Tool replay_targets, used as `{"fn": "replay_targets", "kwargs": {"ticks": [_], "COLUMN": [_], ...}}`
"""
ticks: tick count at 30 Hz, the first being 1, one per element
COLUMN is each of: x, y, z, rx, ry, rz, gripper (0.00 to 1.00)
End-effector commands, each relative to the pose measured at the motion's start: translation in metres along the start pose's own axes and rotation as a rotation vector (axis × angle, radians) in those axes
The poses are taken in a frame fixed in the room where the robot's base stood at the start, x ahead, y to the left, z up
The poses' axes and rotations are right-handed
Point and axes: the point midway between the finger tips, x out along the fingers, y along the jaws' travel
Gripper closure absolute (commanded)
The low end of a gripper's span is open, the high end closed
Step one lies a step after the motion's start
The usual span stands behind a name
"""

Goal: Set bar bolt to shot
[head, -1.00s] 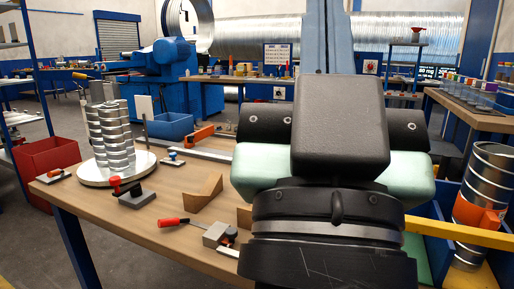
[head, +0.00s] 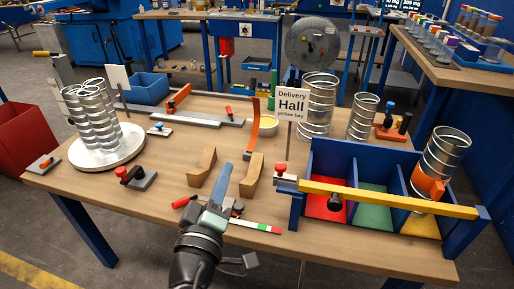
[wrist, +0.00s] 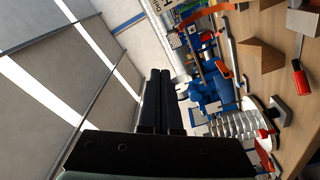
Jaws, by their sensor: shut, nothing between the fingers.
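A yellow bar (head: 385,198) lies across the front of a blue three-compartment bin (head: 345,158). A black round knob (head: 335,204) shows at the bar, in front of the red compartment. A red-knobbed fitting (head: 282,170) on a pale base stands by the bar's left end. I cannot tell which of these is the bolt, or its setting. My gripper (head: 226,169) is shut and empty, left of the bin and apart from the bar, over the bench. Its dark fingers also show in the wrist view (wrist: 160,82); the bar cannot be made out clearly there.
Wooden wedges (head: 252,176) and a red-handled tool (head: 184,202) lie close to my gripper. A "Delivery Hall" sign (head: 292,103) stands behind the bin. Metal ducts (head: 363,117) stand at the back; one orange-banded duct (head: 443,152) stands in the right compartment.

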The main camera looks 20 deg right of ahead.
Motion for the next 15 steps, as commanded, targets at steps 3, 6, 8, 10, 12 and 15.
{"fn": "replay_targets", "kwargs": {"ticks": [3,6,8,10,12,15], "x": [-0.008,-0.017,-0.022,-0.026,-0.03,-0.032], "y": [-0.009,-0.02,-0.025,-0.029,-0.033,-0.036], "z": [0.015,0.028,0.035,0.04,0.044,0.047], "rx": [-0.211,-0.355,-0.424,-0.486,-0.529,-0.558], "ry": [-0.053,-0.076,-0.083,-0.087,-0.089,-0.089], "rz": [-0.026,-0.038,-0.045,-0.05,-0.053,-0.055], "gripper": [1.0,1.0,1.0,1.0,1.0,1.0]}}
